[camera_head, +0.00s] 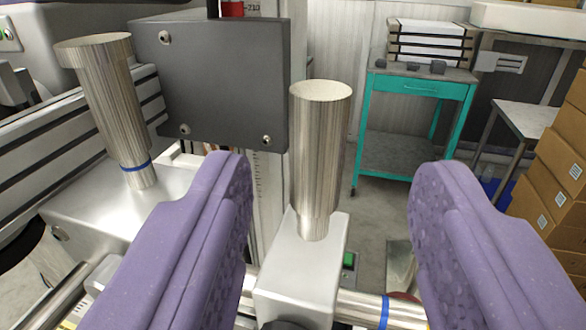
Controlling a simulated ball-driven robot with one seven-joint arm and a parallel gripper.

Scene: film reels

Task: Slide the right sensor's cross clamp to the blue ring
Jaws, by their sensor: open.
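The cross clamp (301,268) is a silver block with a tall, ribbed metal post (320,150) standing on top. It sits on a horizontal metal rod (360,304) at the bottom centre. The blue ring (385,312) is around this rod, right of the clamp, with bare rod between them. My gripper (331,175) is open. Its two purple fingers stand on either side of the post, with a gap on each side. The left finger hides part of what lies behind it. The sensor itself cannot be clearly made out.
A second ribbed post (105,95) with a blue band (136,166) stands at left on a wide silver block (90,215). A dark plate (215,85) is behind the posts. A teal cart (415,110) and cardboard boxes (555,155) stand farther back at right.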

